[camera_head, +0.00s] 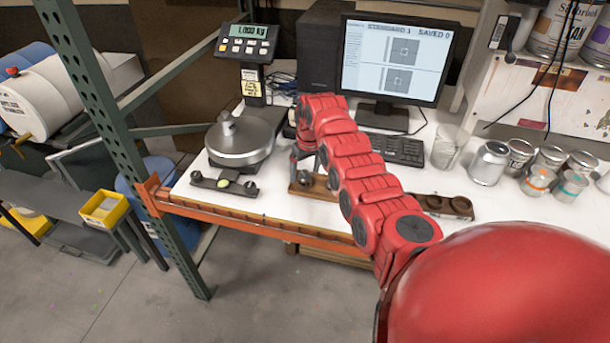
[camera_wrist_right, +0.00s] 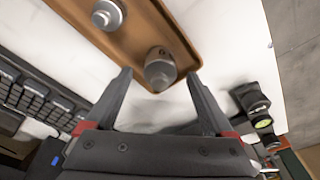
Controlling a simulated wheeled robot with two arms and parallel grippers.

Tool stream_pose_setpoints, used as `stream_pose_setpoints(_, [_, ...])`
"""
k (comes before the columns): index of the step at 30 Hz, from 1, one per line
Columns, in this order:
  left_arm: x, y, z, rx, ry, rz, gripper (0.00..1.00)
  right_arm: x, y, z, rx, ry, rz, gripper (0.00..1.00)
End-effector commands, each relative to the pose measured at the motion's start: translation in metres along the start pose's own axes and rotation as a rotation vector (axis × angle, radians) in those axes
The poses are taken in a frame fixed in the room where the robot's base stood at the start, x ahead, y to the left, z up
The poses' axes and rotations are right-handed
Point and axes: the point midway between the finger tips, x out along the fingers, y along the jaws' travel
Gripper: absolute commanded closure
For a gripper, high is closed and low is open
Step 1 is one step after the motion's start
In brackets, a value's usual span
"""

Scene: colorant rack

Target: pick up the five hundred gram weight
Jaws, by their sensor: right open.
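In the right wrist view, two grey metal weights stand in a brown wooden tray (camera_wrist_right: 138,40). The nearer, larger-looking weight (camera_wrist_right: 160,70) sits between the fingertips of my open right gripper (camera_wrist_right: 158,77), with visible gaps on both sides. The other weight (camera_wrist_right: 106,14) stands farther off to the upper left. No markings are readable, so I cannot tell which is five hundred grams. In the head view my right gripper (camera_head: 304,152) is over the wooden tray (camera_head: 318,190), and my red arm hides much of it. My left gripper is not in view.
A round scale (camera_head: 240,150) left of the tray bears a metal weight (camera_head: 226,120); its display (camera_head: 247,44) appears to read 1.000 kg. A keyboard (camera_head: 398,150), a monitor (camera_head: 395,60), a glass beaker (camera_head: 449,146) and several cans (camera_head: 489,163) stand nearby.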

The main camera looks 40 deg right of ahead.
Motion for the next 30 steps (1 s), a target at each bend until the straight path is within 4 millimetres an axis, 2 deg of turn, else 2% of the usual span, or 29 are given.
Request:
stream_pose_setpoints(4, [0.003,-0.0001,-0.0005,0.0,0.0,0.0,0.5,0.0072,-0.0001,0.0,0.0,0.002,0.0,0.13])
stream_pose_setpoints(11, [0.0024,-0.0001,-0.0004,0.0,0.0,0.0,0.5,0.0081,0.0001,-0.0002,0.0,0.003,0.0,0.15])
stream_pose_setpoints(25, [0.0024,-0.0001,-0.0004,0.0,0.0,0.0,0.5,0.0079,0.0002,-0.0001,0.001,0.002,0.0,0.99])
stream_pose_setpoints(30, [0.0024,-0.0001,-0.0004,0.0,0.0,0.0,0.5,0.0078,0.0002,-0.0001,0.001,0.002,0.0,1.0])
